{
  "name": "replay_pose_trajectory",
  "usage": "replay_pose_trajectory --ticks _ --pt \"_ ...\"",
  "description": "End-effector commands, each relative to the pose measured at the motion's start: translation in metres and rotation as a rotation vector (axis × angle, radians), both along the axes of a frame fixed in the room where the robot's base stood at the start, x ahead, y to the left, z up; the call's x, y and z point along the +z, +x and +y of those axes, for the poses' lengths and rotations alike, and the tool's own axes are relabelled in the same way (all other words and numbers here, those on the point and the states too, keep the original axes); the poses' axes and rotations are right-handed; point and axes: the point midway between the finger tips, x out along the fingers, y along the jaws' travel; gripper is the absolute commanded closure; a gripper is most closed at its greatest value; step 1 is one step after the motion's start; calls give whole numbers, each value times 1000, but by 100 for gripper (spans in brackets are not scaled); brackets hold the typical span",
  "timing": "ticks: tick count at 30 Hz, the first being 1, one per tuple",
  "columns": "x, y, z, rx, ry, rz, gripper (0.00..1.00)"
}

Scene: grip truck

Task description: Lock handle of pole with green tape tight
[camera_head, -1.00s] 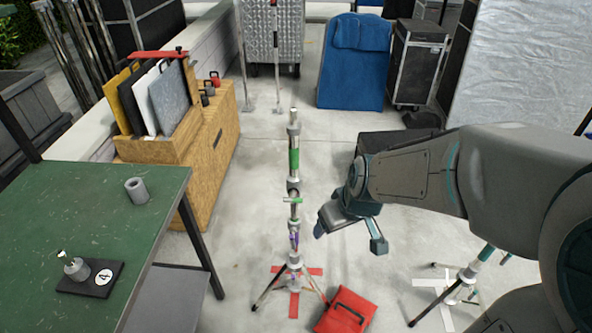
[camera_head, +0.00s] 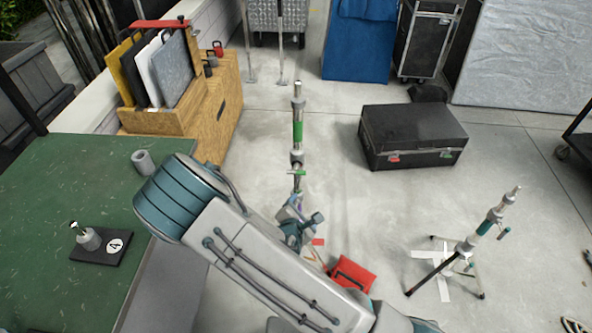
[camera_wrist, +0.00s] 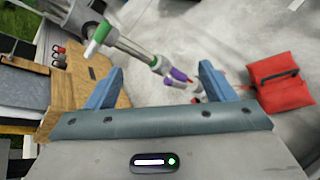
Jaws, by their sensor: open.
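The pole with green tape (camera_head: 298,132) stands upright on the floor in the head view, its lower part hidden behind my arm. A green-tipped handle (camera_head: 298,173) sticks out at its middle collar, and this handle also shows large at upper left in the wrist view (camera_wrist: 97,40). A purple-marked part (camera_wrist: 180,75) is lower on the pole. My gripper (camera_head: 303,217) is beside the pole's lower section, below the green handle. In the wrist view its open, empty fingers (camera_wrist: 160,82) have the pole's lower section beyond and between them. Whether they touch it is unclear.
A red sandbag (camera_head: 352,273) lies by the pole's foot. Another pole with teal tape (camera_head: 482,230) stands at right. A green table (camera_head: 60,180) and a wooden cabinet (camera_head: 215,110) are at left.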

Motion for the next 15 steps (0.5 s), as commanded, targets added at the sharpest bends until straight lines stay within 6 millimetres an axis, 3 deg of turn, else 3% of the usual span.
replay_pose_trajectory --ticks 6,10,15 --pt "11 -1 15 253 -460 -214 24" --pt "20 -4 25 335 -634 -308 24" --pt "26 -4 31 375 -731 -365 24"
